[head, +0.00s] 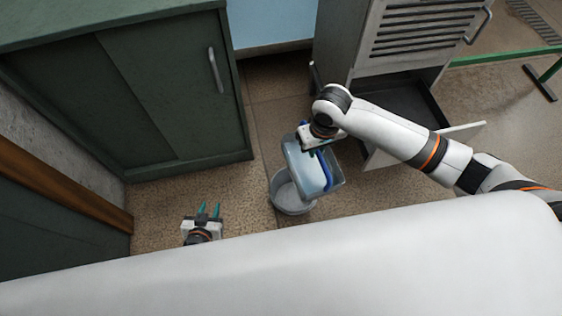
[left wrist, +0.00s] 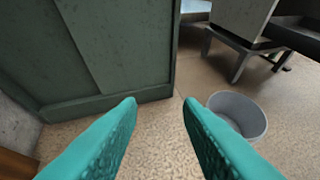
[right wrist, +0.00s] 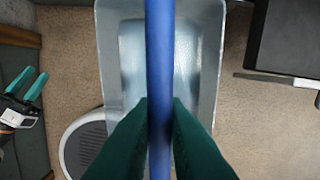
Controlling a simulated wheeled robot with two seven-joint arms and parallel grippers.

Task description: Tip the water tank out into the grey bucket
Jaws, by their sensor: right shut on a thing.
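The water tank (head: 308,171) is a pale blue-grey open box with a blue handle (right wrist: 160,60). My right gripper (head: 312,145) is shut on the blue handle, which runs between its teal fingers in the right wrist view. The tank hangs over the grey bucket (head: 290,198), covering part of it, and looks tilted in the head view. The bucket stands on the floor and also shows in the left wrist view (left wrist: 238,110) and the right wrist view (right wrist: 78,140). My left gripper (head: 208,211) is open and empty, left of the bucket. I cannot see water clearly.
A green cabinet (head: 130,95) with a sliding door stands at the left. A grey machine housing (head: 405,40) with a vent and an open lower bay with its flap (head: 425,145) stands behind right. Speckled floor is free between cabinet and bucket.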

